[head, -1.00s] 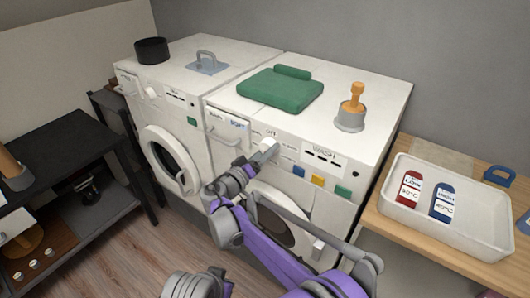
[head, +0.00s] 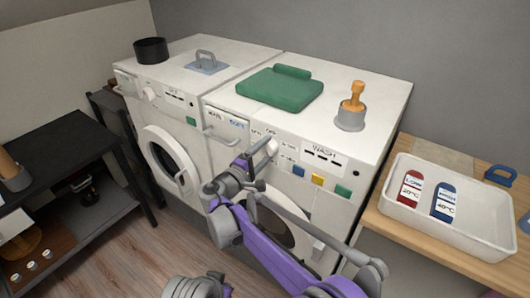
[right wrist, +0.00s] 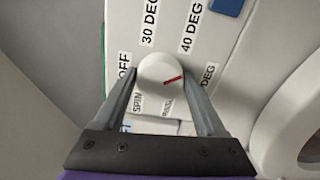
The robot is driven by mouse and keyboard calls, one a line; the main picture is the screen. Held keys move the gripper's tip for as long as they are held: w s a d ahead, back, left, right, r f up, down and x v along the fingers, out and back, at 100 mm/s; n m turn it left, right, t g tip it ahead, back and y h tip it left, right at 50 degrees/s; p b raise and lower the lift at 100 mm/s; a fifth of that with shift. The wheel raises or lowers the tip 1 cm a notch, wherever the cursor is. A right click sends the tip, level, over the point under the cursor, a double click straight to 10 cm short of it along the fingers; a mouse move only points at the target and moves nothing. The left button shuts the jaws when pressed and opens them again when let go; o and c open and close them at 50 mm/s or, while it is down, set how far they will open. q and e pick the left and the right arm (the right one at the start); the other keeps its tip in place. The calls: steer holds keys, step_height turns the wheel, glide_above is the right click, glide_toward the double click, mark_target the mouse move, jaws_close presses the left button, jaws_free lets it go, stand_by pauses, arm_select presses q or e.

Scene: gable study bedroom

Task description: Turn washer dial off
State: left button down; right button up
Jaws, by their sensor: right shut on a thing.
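The white round washer dial (right wrist: 160,72) with a red pointer line shows in the right wrist view. Its pointer aims right, toward a partly hidden DEG label. The OFF label (right wrist: 125,66) is on the dial's left side. My right gripper (right wrist: 163,88) is shut on the dial, one finger on each side. In the head view, my right gripper (head: 262,153) reaches the front panel of the right-hand washer (head: 345,178), and the dial is partly hidden by it.
A folded green cloth (head: 280,88) and an orange-handled item (head: 353,108) sit on the washer. A second machine (head: 172,150) stands left. A white tray (head: 480,232) with two labelled bottles is right. A dark shelf (head: 70,160) stands far left.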

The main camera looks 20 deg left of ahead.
steer(key=n+b, duration=0.1)
steer(key=n, duration=0.6)
steer(key=shift+r, duration=0.15)
steer(key=n, duration=0.4)
steer(key=shift+b, duration=0.3)
steer(key=n, duration=0.3)
steer(key=shift+w+a+r+n, duration=0.1)
steer(key=shift+n, duration=0.3)
steer(key=n+b, duration=0.1)
steer(key=n, duration=0.2)
steer(key=shift+n, duration=0.3)
steer(key=n, duration=0.3)
steer(key=shift+n, duration=0.3)
steer(key=n+b, duration=0.1)
steer(key=n, duration=0.5)
steer(key=shift+a+n, duration=0.1)
steer(key=shift+n, duration=0.3)
